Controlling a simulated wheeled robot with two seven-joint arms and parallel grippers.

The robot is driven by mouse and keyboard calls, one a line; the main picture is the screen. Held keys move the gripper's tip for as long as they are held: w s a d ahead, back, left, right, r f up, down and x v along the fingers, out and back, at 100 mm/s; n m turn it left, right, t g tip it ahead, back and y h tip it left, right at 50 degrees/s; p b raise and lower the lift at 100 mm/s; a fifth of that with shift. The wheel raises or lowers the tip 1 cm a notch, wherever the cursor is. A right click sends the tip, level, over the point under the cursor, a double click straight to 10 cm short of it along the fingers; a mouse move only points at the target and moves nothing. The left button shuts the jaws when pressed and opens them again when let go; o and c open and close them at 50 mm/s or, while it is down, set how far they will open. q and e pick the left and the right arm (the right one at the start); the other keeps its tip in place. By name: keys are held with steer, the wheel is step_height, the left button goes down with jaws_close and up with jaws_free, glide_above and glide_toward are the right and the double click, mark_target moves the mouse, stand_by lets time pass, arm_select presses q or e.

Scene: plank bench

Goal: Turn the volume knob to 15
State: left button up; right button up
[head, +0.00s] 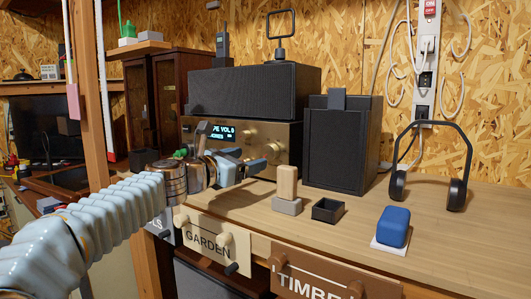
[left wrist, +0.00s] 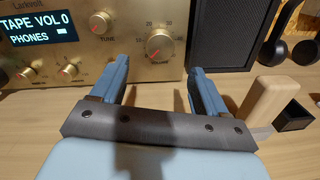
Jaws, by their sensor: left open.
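The amplifier display (left wrist: 38,28) reads TAPE VOL 0 and PHONES. My left gripper (left wrist: 157,72) is open and empty, its two blue-grey fingers pointing at the panel. The knob lies ahead of the gap between the fingers, and they do not seem to touch it. In the head view, my left gripper (head: 246,161) is in front of the amplifier (head: 292,130).
A smaller tune knob (left wrist: 101,22) sits left of the volume knob. A wooden block (head: 287,182) on a grey base, a small black tray (head: 327,210) and a black speaker (head: 335,145) stand to the right. A blue object (head: 393,227) and headphones (head: 457,190) are further right.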

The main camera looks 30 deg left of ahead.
mark_target(268, 153)
arm_select(q)
steer(key=w, duration=0.5)
steer(key=w+d+p, duration=0.1)
steer(key=w, duration=0.1)
steer(key=shift+w, duration=0.2)
steer(key=c, duration=1.1)
steer(key=shift+o, duration=0.2)
